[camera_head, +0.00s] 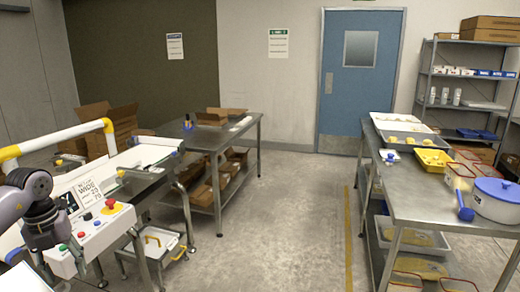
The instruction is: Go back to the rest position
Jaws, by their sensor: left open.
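My left arm comes in at the left edge, and its dark gripper (47,238) is low in front of the checkweigher's control box (98,228). The gripper is small in the picture and partly merges with the dark wrist; it is open, and I see nothing held in it. The control box has a red button, coloured knobs and a display card. The checkweigher belt (140,157) runs behind it, under a yellow and white guard rail (58,136). My right gripper is out of view.
A steel table (215,134) with boxes below stands past the belt. A steel table (425,203) on the right carries trays, a yellow tub (433,160) and a white pot (497,204). The floor (285,215) between is clear up to a blue door (360,80).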

